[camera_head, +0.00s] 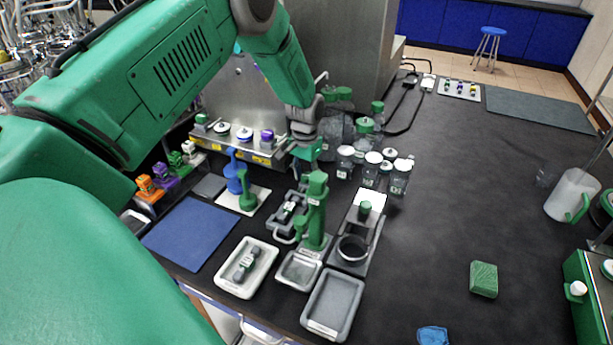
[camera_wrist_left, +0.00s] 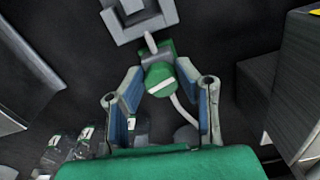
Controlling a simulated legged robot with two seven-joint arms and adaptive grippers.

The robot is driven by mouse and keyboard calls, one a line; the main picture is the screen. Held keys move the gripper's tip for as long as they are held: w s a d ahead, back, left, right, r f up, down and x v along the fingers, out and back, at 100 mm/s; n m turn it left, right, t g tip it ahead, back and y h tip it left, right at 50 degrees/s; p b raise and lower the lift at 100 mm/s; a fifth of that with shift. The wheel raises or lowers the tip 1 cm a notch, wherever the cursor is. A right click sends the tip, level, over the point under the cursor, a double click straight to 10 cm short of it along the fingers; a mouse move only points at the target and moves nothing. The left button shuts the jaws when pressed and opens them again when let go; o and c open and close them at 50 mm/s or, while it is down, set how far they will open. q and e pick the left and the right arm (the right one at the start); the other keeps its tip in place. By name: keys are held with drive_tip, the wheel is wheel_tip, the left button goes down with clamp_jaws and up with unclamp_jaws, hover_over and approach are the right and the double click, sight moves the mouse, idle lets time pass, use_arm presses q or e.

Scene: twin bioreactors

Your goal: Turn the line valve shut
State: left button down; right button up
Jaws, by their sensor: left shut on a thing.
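The line valve (camera_wrist_left: 160,77) shows in the left wrist view as a green body with a round green knob that carries a white stripe, slightly tilted. A pale tube runs from its top to a grey square frame, and another curves away below it. My left gripper (camera_wrist_left: 161,88) has its two blue-padded fingers on either side of the knob and is shut on it. In the head view my left gripper (camera_head: 306,148) points down beside the metal cabinet, behind the green stand; its fingers and the valve are hard to make out there. My right gripper is in neither view.
Lidded jars (camera_head: 372,165) and green-capped bottles (camera_head: 364,128) stand close to the right of the gripper. A metal shelf (camera_head: 263,153) with caps is on its left. A green stand (camera_head: 317,210) and grey trays (camera_head: 333,303) are in front. The bench's right middle is mostly clear.

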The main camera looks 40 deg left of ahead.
sight(306, 174)
use_arm(q)
drive_tip(key=shift+w+a+r+m, duration=0.1)
drive_tip(key=shift+w+m, duration=0.05)
drive_tip(key=shift+m, duration=0.5)
drive_tip(key=shift+w+a+r+m, duration=0.1)
drive_tip(key=shift+w+m, duration=0.05)
drive_tip(key=shift+m, duration=0.5)
drive_tip(key=shift+d+m, duration=0.1)
drive_tip(key=shift+m, duration=0.2)
drive_tip(key=c, duration=1.3)
unclamp_jaws()
drive_tip(key=shift+c, duration=0.2)
drive_tip(key=shift+o, duration=0.7)
drive_tip(key=shift+w+f, duration=0.1)
drive_tip(key=shift+f, duration=0.25)
drive_tip(key=shift+r, duration=0.35)
wheel_tip(306, 174, up, 11)
